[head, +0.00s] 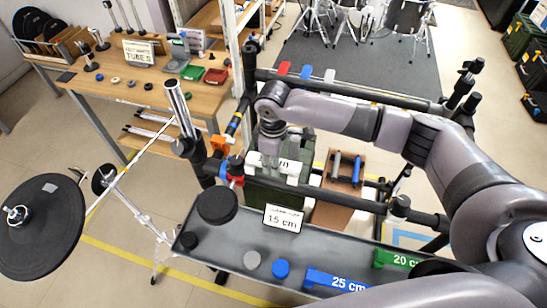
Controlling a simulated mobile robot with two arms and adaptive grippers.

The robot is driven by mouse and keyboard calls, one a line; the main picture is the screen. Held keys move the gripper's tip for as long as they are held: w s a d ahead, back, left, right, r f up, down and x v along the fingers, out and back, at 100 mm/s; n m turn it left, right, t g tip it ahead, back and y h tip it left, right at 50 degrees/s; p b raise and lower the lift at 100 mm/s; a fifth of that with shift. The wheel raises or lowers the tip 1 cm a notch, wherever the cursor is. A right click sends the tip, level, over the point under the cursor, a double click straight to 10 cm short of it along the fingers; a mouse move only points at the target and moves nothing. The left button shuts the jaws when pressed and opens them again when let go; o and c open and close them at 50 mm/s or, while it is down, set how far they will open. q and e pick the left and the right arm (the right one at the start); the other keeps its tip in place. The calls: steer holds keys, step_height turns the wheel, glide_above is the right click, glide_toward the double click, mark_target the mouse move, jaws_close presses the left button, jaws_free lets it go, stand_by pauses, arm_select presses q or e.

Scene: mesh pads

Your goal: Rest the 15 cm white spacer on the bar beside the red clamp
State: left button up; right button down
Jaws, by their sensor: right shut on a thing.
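The white spacer (284,165) is in the jaws of my right gripper (268,155), at the front dark bar (340,200). Part of its lettering, an "m", shows; the gripper hides the rest. The red clamp (237,181) is on the left end of this bar, just left of the spacer, with blue parts beside it. The spacer overlaps the bar in the picture; I cannot tell whether it touches it. My left gripper is not in view.
A grey tray (228,250) in front holds a "15 cm" card (283,218), a blue "25 cm" spacer (335,282), a green "20 cm" spacer (395,259) and discs. The rear bar (400,98) carries red, blue and white pieces. A drum pad (40,235) stands left.

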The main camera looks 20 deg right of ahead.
mark_target(273, 179)
steer(key=shift+f+b, duration=1.05)
steer(key=shift+f, duration=2.15)
steer(key=c, duration=1.2)
jaws_free()
step_height(273, 179, up, 12)
